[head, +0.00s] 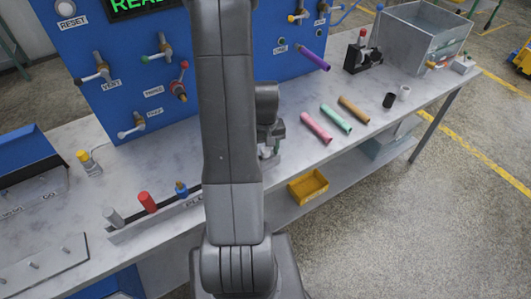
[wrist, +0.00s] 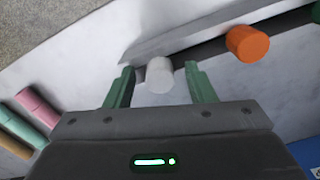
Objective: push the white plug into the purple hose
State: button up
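The white plug (wrist: 159,75) stands between the two green fingers of my gripper (wrist: 159,68) in the wrist view, with a visible gap on each side. The gripper is open and holds nothing. In the head view my arm hides most of the gripper (head: 271,138) and the plug cannot be made out clearly. The purple hose (head: 313,60) sticks out from the right part of the blue panel, its free end pointing down and right, well away from the gripper.
The plug rack (head: 128,231) holds grey, red and blue plugs; an orange plug (wrist: 247,43) is right of the white one. Loose pink (head: 316,128), green (head: 336,118) and tan (head: 354,109) hoses lie on the bench. Valve handles (head: 180,85) stick out from the panel.

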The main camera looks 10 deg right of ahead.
jog(key=c, duration=0.9)
jog(key=shift+r, duration=0.1)
jog(key=shift+c, duration=0.2)
